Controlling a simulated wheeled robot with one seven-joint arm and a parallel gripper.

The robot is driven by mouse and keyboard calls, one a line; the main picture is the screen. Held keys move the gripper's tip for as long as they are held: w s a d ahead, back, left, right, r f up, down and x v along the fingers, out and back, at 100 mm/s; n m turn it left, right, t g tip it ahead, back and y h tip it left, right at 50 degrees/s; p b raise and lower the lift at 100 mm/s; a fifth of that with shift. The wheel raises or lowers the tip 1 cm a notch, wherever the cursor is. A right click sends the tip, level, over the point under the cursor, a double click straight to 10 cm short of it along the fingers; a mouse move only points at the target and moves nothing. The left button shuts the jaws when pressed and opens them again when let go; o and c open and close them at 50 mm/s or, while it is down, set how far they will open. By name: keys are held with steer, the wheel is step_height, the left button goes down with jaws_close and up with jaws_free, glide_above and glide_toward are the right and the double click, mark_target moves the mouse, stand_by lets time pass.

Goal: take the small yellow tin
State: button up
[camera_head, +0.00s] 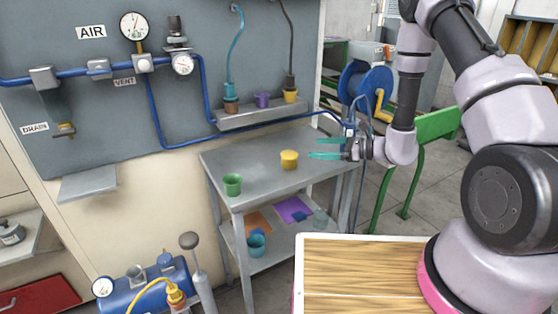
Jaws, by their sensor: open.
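The small yellow tin (289,160) stands upright on the grey metal table (255,148), right of its middle. My gripper (318,148) reaches in from the right, with its teal fingers pointing left and spread apart. It is just to the right of the yellow tin and looks empty. From this one view I cannot tell how high the fingers are above the tabletop. Another yellow tin (290,96) sits on the wall shelf at the back.
A green cup (232,184) stands at the table's left front. The wall shelf (262,117) behind holds a purple cup (263,100) and a brown one. A blue hose reel (371,84) is behind my gripper. The tabletop between the green cup and yellow tin is clear.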

mark_target(295, 157)
steer(key=f, duration=0.2)
steer(key=f+m+t, duration=0.1)
steer(key=shift+w+a, duration=0.15)
steer(key=shift+w, duration=0.1)
steer(key=x, duration=0.5)
steer(key=shift+f, duration=0.3)
steer(key=shift+s+f+x, duration=0.1)
steer(key=shift+f+x, duration=0.1)
steer(key=shift+x, duration=1.25)
steer(key=shift+s+f+x, duration=0.1)
steer(key=shift+f+x, duration=0.1)
steer(key=shift+x, duration=1.2)
steer(key=c, duration=1.4)
